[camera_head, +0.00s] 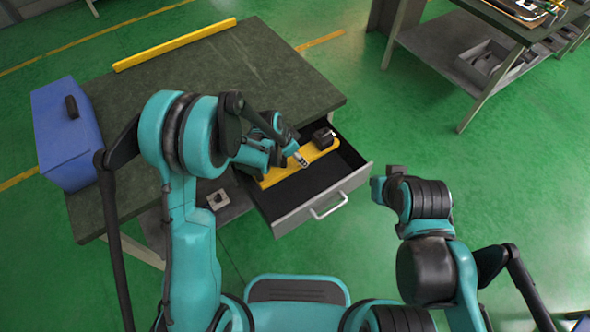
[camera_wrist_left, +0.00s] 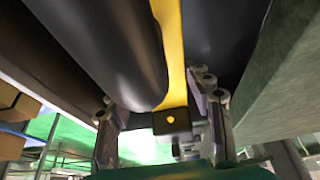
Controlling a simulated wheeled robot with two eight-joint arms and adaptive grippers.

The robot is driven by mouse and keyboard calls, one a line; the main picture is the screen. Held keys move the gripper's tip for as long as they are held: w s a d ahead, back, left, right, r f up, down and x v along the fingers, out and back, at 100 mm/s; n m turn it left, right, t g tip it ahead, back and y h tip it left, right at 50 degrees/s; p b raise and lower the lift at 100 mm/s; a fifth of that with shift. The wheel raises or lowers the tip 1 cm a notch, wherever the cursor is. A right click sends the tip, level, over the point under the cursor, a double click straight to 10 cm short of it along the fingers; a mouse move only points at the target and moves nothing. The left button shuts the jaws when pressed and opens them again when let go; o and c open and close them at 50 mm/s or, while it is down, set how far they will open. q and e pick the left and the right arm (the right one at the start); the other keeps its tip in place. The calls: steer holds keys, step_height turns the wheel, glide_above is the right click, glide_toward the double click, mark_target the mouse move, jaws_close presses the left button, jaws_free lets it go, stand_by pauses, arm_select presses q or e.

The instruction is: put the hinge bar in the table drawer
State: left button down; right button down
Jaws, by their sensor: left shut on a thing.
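The table drawer (camera_head: 345,186) is pulled open at the right front of the dark table. The hinge bar (camera_head: 272,178) is a yellow bar lying over the drawer's opening, with a black block (camera_head: 324,138) near its right end. I cannot tell whether it touches the drawer floor. My left gripper (camera_head: 300,160) is over the drawer at the bar, and my arm hides part of it. In the left wrist view the yellow bar (camera_wrist_left: 174,60) runs between the fingers of my left gripper (camera_wrist_left: 160,118). My right gripper (camera_head: 380,184) is right of the drawer, its fingers unclear.
A blue box (camera_head: 66,135) stands on the table's left end. A yellow strip (camera_head: 174,45) lies along the table's far edge. A small grey part (camera_head: 218,199) is on the lower shelf. Another workbench (camera_head: 480,20) stands far right. Green floor between is clear.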

arm_select(q)
step_height(320, 180, down, 10)
steer(key=b, duration=0.4)
steer(key=shift+r, duration=0.15)
steer(key=shift+s, duration=0.1)
steer(key=c, duration=0.6)
jaws_free()
steer(key=shift+c, duration=0.2)
